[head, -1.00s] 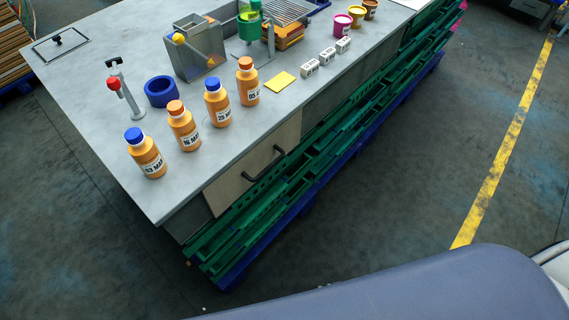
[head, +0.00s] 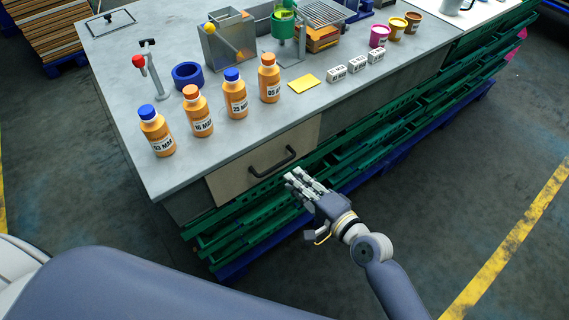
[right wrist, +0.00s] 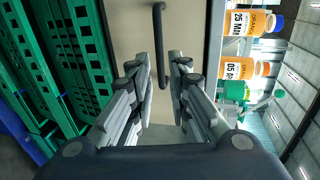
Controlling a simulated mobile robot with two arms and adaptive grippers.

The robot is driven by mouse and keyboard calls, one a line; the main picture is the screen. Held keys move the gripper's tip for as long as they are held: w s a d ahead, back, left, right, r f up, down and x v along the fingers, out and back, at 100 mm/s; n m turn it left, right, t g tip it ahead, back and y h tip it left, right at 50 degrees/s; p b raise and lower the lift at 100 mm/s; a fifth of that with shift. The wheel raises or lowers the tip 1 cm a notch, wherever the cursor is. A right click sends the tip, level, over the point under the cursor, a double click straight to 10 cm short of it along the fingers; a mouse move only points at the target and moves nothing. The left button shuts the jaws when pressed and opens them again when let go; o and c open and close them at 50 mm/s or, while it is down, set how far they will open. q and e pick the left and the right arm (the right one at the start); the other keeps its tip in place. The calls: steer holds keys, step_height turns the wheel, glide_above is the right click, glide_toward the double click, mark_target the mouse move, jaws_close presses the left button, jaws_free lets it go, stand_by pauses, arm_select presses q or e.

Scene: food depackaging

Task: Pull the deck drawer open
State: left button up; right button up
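The deck drawer has a beige front (head: 235,177) below the grey worktop, and it looks shut. Its dark bar handle (head: 273,164) runs across the middle of the front. My right gripper (head: 297,178) is just in front of the drawer, a little right of and below the handle. In the right wrist view the open gripper (right wrist: 159,62) points at the drawer front (right wrist: 128,30), and the handle (right wrist: 159,45) stands between the fingertips in the picture. No contact with the handle can be made out. My left gripper is not in view.
Several orange bottles (head: 198,112) stand on the worktop (head: 180,184) near its front edge, above the drawer. Green crates (head: 255,212) line the space beneath the drawer, close to my right gripper. The floor in front is clear.

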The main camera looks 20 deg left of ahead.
mark_target(279, 165)
steer(key=x, duration=0.8)
steer(key=shift+w+a, duration=0.25)
steer(key=shift+c, duration=0.6)
jaws_close()
